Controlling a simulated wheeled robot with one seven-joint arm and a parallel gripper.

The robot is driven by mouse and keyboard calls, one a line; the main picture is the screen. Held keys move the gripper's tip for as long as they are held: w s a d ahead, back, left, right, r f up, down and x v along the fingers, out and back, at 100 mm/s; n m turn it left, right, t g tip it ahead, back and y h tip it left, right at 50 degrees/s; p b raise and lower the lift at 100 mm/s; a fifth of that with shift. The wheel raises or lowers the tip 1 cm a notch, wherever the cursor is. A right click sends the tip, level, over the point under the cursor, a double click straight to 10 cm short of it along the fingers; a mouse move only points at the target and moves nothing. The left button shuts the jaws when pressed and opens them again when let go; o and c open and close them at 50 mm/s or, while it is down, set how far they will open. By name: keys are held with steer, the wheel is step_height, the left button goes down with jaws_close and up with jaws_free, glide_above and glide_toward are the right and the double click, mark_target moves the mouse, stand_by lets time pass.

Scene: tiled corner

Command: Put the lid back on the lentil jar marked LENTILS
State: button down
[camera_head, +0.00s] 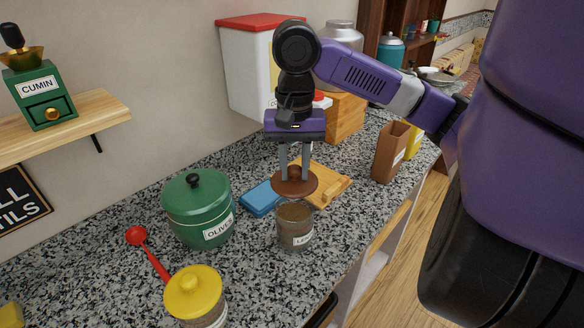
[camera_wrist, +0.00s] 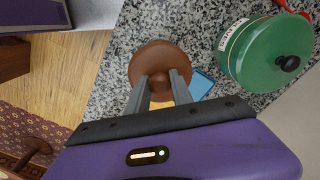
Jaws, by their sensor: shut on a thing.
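The brown round lid (camera_head: 296,184) hangs level from my gripper (camera_head: 294,172), which is shut on its knob. In the head view the lid is a little above and behind the open lentil jar (camera_head: 294,228), a small glass jar with a partly visible label starting "LE". Lid and jar are apart. In the wrist view the lid (camera_wrist: 150,62) and its knob sit between my gripper's fingertips (camera_wrist: 161,82). The lentil jar cannot be made out in the wrist view.
A green OLIVES pot (camera_head: 195,208) stands left of the jar, a yellow-lidded jar (camera_head: 195,292) in front. A red spoon (camera_head: 149,252), blue item (camera_head: 260,198) and wooden board (camera_head: 332,184) lie nearby. A brown box (camera_head: 390,152) stands to the right, near the counter's edge.

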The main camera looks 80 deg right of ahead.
mark_target(295, 182)
steer(key=shift+f+b, duration=2.15)
steer(key=shift+b, duration=0.15)
steer(key=shift+f+b, duration=0.55)
steer(key=shift+f, duration=0.55)
steer(key=shift+p, duration=0.3)
steer(key=shift+f, duration=0.35)
steer(key=c, duration=1)
jaws_free()
steer(key=shift+c, duration=0.2)
steer(key=shift+o, duration=0.2)
steer(key=o, duration=0.4)
steer(key=shift+o, duration=0.2)
